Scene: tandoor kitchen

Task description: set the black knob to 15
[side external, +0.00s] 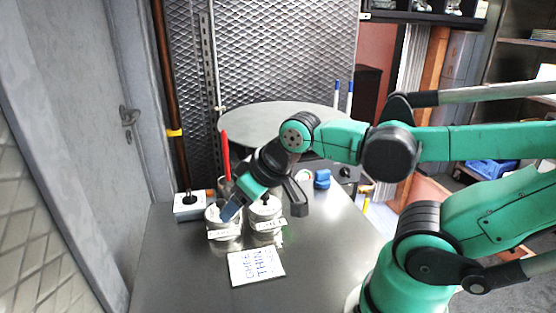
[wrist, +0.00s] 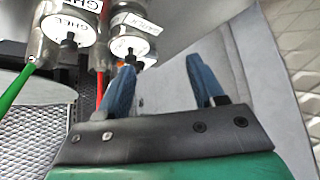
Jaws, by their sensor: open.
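A black knob (side external: 189,197) stands up from a small pale box (side external: 188,212) at the left of the steel table in the side external view. Its scale and setting are too small to read. My gripper (side external: 230,209) is to the right of this box, in front of or above the left canister, apart from the knob. In the wrist view my gripper (wrist: 161,63) shows two blue fingers spread apart with nothing between them. I cannot make out the pale box in the wrist view.
Two labelled metal canisters, left (side external: 224,232) and right (side external: 267,225), stand close beside the box, with a red stick (side external: 225,152) behind. A handwritten card (side external: 257,267) lies in front. A blue object (side external: 322,179) is further right. The table's front left is clear.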

